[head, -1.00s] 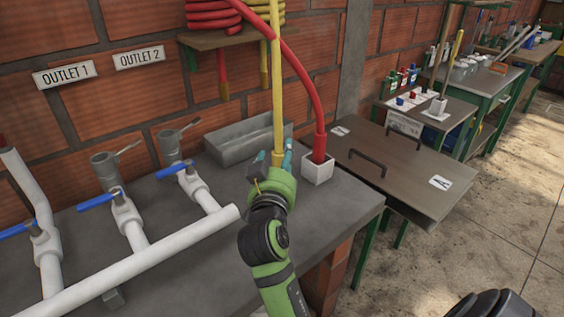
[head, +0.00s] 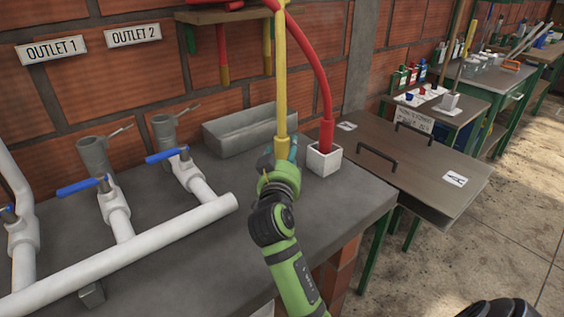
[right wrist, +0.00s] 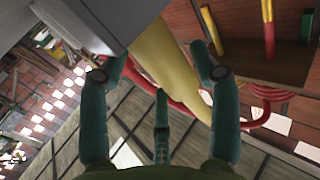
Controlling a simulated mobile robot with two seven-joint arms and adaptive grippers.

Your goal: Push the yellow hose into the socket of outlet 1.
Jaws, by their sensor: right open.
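The yellow hose (head: 280,85) hangs down from above, its lower end hidden behind my right gripper (head: 279,158) over the bench. In the right wrist view the hose (right wrist: 170,65) passes between the spread teal fingers of this gripper (right wrist: 162,72), which is open. I cannot tell whether they touch the hose. The socket of outlet 1 is the upright grey cup (head: 94,157) at the left, under the OUTLET 1 sign (head: 52,50). The gripper is well to the right of it. My left gripper is not in view.
The outlet 2 cup (head: 164,132) stands between them. White pipes with blue-handled valves (head: 166,155) cross the bench front. A grey trough (head: 250,130) lies along the wall. A red hose (head: 325,100) stands in a white block (head: 324,160) just right of the gripper.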

